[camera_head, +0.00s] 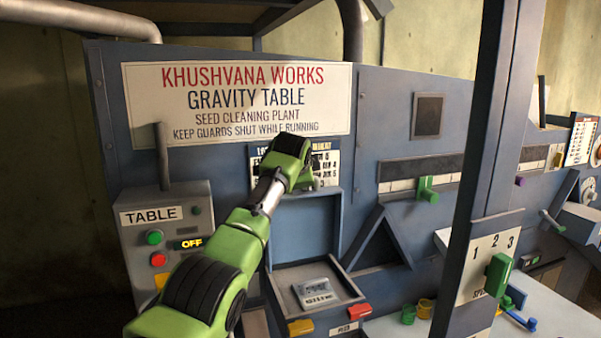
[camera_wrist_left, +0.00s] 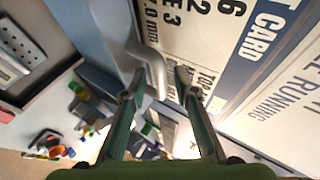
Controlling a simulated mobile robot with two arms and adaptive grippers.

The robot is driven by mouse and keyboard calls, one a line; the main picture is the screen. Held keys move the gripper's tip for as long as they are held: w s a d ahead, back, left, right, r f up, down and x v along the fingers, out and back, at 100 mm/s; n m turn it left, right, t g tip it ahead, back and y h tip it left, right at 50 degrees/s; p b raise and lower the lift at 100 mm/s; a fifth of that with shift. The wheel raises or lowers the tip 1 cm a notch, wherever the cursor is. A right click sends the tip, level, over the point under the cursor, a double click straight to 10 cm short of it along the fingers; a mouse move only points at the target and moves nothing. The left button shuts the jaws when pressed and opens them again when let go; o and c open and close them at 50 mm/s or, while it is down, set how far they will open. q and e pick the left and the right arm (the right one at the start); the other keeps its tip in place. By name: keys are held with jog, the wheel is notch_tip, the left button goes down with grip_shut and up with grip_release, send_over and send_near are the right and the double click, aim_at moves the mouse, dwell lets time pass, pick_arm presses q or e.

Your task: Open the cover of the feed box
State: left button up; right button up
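My left gripper (camera_head: 312,180) is at the top edge of a blue recessed panel (camera_head: 302,228), just below a printed card; my wrist mostly hides its fingers in the head view. In the left wrist view my left gripper (camera_wrist_left: 158,95) has its two fingers apart. A bent grey handle (camera_wrist_left: 152,62) reaches down between the fingertips, with no clear contact on either side. The handle stands off the blue panel edge beside the card. My right gripper is not in view.
A control box (camera_head: 165,240) reading OFF stands left. A blue post (camera_head: 487,120) with a green lever (camera_head: 498,274) rises right. Small coloured pieces lie on the white table (camera_head: 555,315).

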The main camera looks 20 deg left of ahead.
pick_arm(q)
jog(key=v, duration=1.1)
jog(key=shift+s+d, duration=0.1)
jog(key=shift+s, duration=0.05)
